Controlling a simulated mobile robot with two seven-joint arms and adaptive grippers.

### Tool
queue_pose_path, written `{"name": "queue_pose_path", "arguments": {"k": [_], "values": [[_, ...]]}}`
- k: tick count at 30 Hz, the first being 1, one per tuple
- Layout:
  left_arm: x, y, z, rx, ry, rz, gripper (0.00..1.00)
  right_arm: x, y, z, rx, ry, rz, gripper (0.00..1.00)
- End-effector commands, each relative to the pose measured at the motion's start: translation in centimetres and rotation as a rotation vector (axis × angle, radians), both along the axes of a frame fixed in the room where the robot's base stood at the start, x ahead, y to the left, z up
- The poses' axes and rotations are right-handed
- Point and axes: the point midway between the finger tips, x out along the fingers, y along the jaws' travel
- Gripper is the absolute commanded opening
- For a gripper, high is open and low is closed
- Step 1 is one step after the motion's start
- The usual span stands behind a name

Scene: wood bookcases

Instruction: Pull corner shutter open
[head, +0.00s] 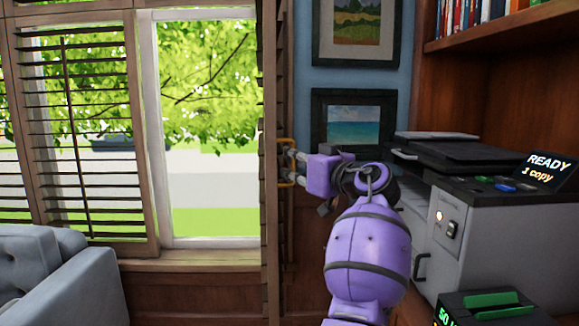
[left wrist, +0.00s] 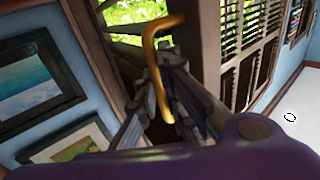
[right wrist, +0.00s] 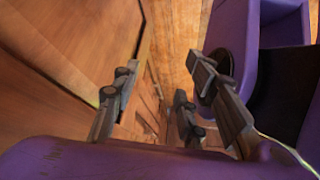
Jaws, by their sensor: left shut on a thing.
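The corner shutter (head: 269,130) stands swung out from the window, seen nearly edge-on in the head view. Its yellow brass handle (head: 290,183) is on the right-hand side of the panel. My left gripper (head: 291,165) is at this handle, its fingers closed on the bar. The left wrist view shows the curved handle (left wrist: 149,50) running down between the fingers. My right gripper (right wrist: 165,90) shows only in the right wrist view, its fingers apart with nothing between them, beside wooden surfaces.
A slatted shutter (head: 85,140) covers the left part of the window (head: 208,120). A grey sofa (head: 60,275) stands at lower left. A printer (head: 480,225) stands close to my left arm on the right. Two framed pictures (head: 352,118) hang behind the handle.

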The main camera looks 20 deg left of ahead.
Motion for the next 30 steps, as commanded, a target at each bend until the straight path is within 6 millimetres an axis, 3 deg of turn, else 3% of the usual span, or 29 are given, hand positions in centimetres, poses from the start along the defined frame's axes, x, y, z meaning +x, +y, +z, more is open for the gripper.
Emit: {"name": "queue_pose_path", "arguments": {"k": [1, 10, 11, 15, 24, 30], "values": [[0.0, -0.2, -0.8, -0.005, 0.016, 0.001, 0.00, 0.3, 0.0, 0.0, 0.000, -0.004, 0.001, 0.40], [0.0, -0.2, -0.8, -0.005, 0.016, 0.001, 0.00, 0.7, 0.1, 0.0, 0.001, -0.012, 0.007, 0.40], [0.0, -0.2, -0.8, -0.005, 0.016, 0.001, 0.11, 0.7, 0.1, 0.0, 0.000, -0.012, 0.008, 0.40], [0.0, -0.2, -0.6, -0.004, 0.011, 0.001, 0.27, 0.4, 0.0, -0.1, -0.001, -0.006, 0.008, 0.40], [-0.1, -0.2, -0.2, -0.003, 0.005, 0.001, 0.27, -0.3, -0.1, -0.2, -0.002, 0.006, 0.003, 0.40], [-1.3, -2.0, -0.3, -0.003, 0.003, -0.001, 0.27, -0.1, -0.1, -0.1, -0.001, 0.002, 0.004, 0.40]]}}
